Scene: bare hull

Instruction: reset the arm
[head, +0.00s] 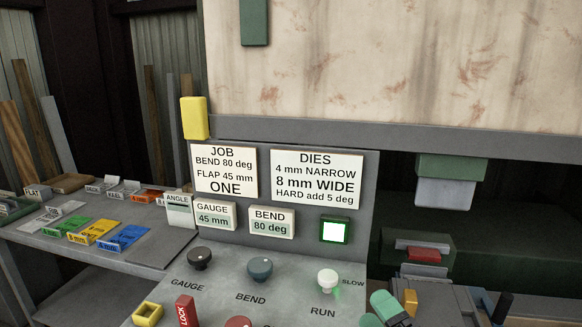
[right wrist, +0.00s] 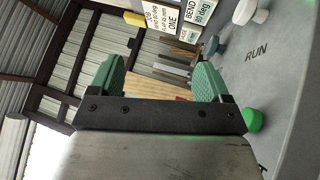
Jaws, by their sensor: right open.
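My right gripper (head: 379,308) is at the lower right of the head view, over the right part of the control panel. In the right wrist view its two green fingers (right wrist: 158,76) stand wide apart with nothing between them. The gripper is open and empty. It is to the right of and below the white RUN knob (head: 328,281), apart from it. The RUN knob also shows at the top of the wrist view (right wrist: 244,11). My left gripper is in neither view.
The sloped control panel (head: 215,285) carries the GAUGE knob (head: 200,258), BEND knob (head: 260,268) and red LOCK piece (head: 186,311). A lit green-framed button (head: 335,231) sits above RUN. Machine parts (head: 445,190) crowd the right.

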